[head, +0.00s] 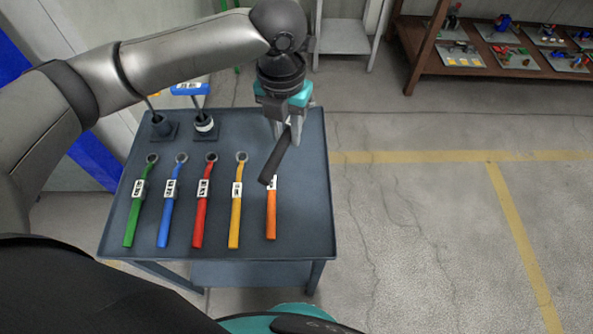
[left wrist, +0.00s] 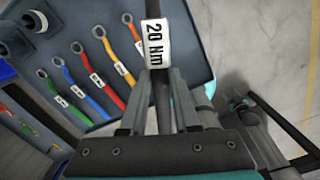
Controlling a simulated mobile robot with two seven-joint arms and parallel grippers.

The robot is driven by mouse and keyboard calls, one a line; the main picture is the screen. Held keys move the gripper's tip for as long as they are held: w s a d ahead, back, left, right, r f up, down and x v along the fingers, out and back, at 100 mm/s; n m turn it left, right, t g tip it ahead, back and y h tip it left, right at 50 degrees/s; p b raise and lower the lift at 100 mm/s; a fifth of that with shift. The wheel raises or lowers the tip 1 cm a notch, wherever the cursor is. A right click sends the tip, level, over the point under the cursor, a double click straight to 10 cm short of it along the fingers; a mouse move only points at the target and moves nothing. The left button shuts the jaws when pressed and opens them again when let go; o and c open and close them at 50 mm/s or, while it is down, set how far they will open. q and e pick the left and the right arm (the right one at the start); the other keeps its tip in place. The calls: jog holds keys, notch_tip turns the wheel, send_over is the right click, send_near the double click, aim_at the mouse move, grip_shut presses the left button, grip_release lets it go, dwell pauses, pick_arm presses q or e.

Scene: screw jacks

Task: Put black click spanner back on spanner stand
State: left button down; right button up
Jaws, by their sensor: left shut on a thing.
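My left gripper (head: 287,138) is shut on the black click spanner (head: 276,161) above the right part of the dark grey stand top (head: 310,215). The spanner slants down and left in the head view, its lower end overlapping the orange spanner's upper part; whether they touch is unclear. In the left wrist view the black spanner (left wrist: 163,105) passes between the fingers (left wrist: 163,74), with a white "20 Nm" label just beyond them. Green (head: 134,215), blue (head: 167,210), red (head: 201,210), yellow (head: 236,210) and orange (head: 271,215) spanners lie in a row. My right gripper is not in view.
A brown shelf (head: 470,84) with small parts is at the far right. Floor right of the stand is clear.

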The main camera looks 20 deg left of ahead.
pick_arm(q)
notch_tip(320, 180, down, 18)
jog(key=b, duration=0.4)
jog(key=shift+f, duration=0.15)
jog(key=shift+f+b, duration=0.35)
jog(key=shift+f, duration=0.1)
jog(key=c, duration=0.7)
grip_release()
jog(key=shift+o, duration=0.2)
notch_tip(320, 180, up, 13)
jog(key=p, duration=0.3)
jog(key=shift+s+p, duration=0.35)
jog(key=shift+p, duration=0.05)
